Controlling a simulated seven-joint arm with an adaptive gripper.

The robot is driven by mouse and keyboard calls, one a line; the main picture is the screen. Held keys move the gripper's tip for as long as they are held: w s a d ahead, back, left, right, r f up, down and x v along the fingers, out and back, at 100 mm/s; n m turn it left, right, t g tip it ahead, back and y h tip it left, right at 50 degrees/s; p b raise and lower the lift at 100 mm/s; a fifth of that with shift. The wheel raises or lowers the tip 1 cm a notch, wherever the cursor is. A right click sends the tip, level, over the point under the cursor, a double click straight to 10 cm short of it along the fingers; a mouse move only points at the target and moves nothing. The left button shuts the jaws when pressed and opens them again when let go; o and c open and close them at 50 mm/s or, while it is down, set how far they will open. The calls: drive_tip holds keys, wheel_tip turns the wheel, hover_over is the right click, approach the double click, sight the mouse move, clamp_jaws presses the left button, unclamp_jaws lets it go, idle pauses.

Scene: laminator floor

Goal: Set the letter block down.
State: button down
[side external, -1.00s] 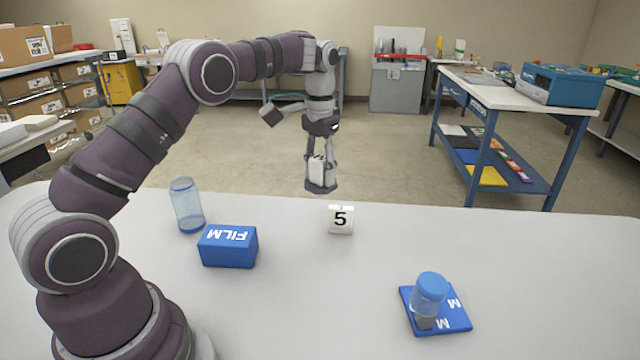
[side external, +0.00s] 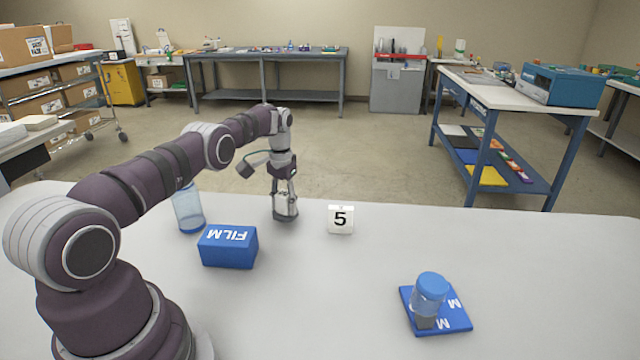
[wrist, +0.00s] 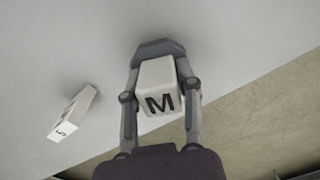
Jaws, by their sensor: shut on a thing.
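The letter block (wrist: 158,88) is white with a black M, seen in the wrist view between the two fingers of my gripper (wrist: 159,50). My gripper is shut on it. In the side external view my gripper (side external: 285,212) points down near the table's back edge, left of the white block with a 5. The letter block is small there and partly covered by the fingers. I cannot tell whether its underside touches the table (side external: 310,300).
The white 5 block (side external: 340,220) stands just right of my gripper and shows in the wrist view (wrist: 74,113). A clear jar (side external: 188,210) and blue FILM box (side external: 228,247) are at left. A blue-lidded jar (side external: 429,298) stands on a blue M-marked mat (side external: 458,319) at right.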

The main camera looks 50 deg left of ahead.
sight(284, 193)
drive_tip(key=shift+f, duration=0.3)
drive_tip(key=shift+f, duration=0.65)
drive_tip(key=c, duration=0.7)
unclamp_jaws()
wheel_tip(284, 193, up, 7)
drive_tip(key=shift+r, duration=0.15)
drive_tip(key=s+d+r+m+t, duration=0.2)
drive_tip(key=d+r, duration=0.8)
drive_tip(key=r, duration=0.4)
drive_tip(key=s+d+m+t, duration=0.1)
drive_tip(key=s+d, duration=0.2)
drive_tip(key=s, duration=0.1)
drive_tip(key=s+d+t, duration=0.1)
drive_tip(key=s+d, duration=0.2)
drive_tip(key=s, duration=0.2)
drive_tip(key=s+d+f+m+t, duration=0.1)
drive_tip(key=s+d, duration=0.2)
drive_tip(key=s, duration=0.2)
drive_tip(key=shift+s+d+m+t, duration=0.15)
drive_tip(key=shift+d+m+t, duration=0.05)
drive_tip(key=shift+m+t, duration=0.1)
